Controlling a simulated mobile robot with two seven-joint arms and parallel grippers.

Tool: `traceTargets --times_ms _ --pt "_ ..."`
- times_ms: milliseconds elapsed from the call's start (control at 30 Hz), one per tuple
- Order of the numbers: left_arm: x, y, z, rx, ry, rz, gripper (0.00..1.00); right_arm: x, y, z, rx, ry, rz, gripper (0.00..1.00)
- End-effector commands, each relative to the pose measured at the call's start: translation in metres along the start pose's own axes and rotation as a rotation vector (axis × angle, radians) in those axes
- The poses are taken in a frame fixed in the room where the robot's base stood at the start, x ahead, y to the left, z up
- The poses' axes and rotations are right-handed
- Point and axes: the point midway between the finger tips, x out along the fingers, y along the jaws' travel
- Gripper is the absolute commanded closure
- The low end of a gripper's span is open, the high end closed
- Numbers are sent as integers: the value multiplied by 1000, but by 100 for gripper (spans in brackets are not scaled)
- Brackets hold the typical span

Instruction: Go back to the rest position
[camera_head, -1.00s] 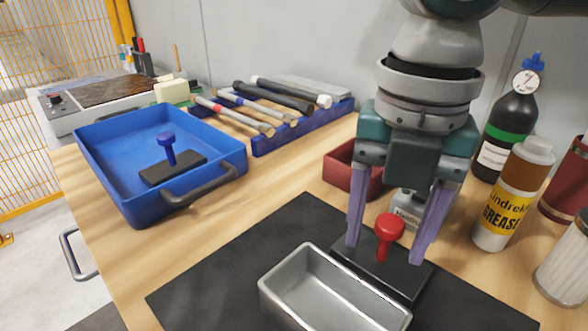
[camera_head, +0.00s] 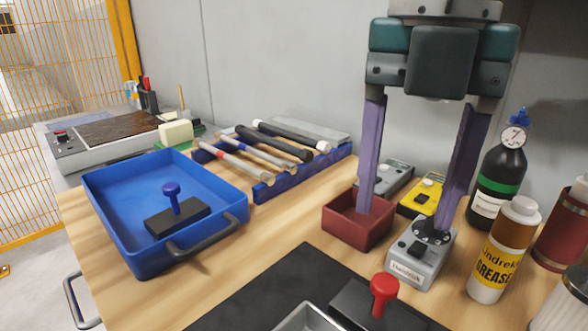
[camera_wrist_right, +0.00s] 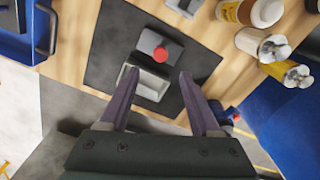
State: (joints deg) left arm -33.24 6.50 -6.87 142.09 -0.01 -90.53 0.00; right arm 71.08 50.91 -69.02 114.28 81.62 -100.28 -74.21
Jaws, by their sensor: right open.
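My right gripper (camera_head: 412,208) is open and empty, with its two purple fingers spread wide. In the head view it is raised and its fingers overlap a red box and a grey device behind. In the right wrist view the gripper (camera_wrist_right: 160,98) hangs open, clear of the red-knobbed black block (camera_wrist_right: 163,50) beyond its fingertips. That block stands on the black mat, its red knob (camera_head: 384,286) showing in the head view. A metal tray (camera_head: 310,318) sits beside it, partly cut off. My left gripper is not in view.
A blue bin (camera_head: 130,176) holding a blue-knobbed block (camera_head: 178,221) stands at left. A tool rack (camera_head: 303,177) is behind it. The red box (camera_head: 352,235), grey device (camera_head: 419,262), grease bottle (camera_head: 500,250) and black bottle (camera_head: 502,175) crowd the right side.

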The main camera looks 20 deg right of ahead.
Motion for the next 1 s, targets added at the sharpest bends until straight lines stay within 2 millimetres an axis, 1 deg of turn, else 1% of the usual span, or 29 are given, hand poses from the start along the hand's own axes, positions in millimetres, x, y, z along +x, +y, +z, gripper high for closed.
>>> traceTargets --times_ms 167,267,367,467,533,600,667,700,767,800,867,900,967,1000 --pt "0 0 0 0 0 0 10 0 0 0 0 0 0 36" --pt "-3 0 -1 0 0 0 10 0 2 -3 5 1 6 36" --pt "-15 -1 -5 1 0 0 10 1 11 -16 30 10 32 36" --pt "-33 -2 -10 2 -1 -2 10 3 27 -41 102 37 95 36" --pt "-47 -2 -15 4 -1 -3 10 2 40 -62 192 73 160 36" --pt "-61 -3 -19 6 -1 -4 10 -2 50 -82 310 121 224 36" --pt "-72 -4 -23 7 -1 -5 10 -7 58 -97 432 168 276 36" --pt "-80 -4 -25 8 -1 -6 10 -10 61 -105 523 201 306 36" --pt "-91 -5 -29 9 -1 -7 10 -16 63 -114 674 247 344 36" --pt "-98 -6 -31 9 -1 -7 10 -20 63 -118 784 277 364 36" --pt "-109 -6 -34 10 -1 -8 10 -25 59 -120 961 314 387 36" --pt "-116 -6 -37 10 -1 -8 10 -27 54 -120 1083 331 394 36" --pt "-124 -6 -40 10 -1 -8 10 -29 44 -118 1258 345 400 36" --pt "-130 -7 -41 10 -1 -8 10 -29 36 -115 1365 347 402 36"
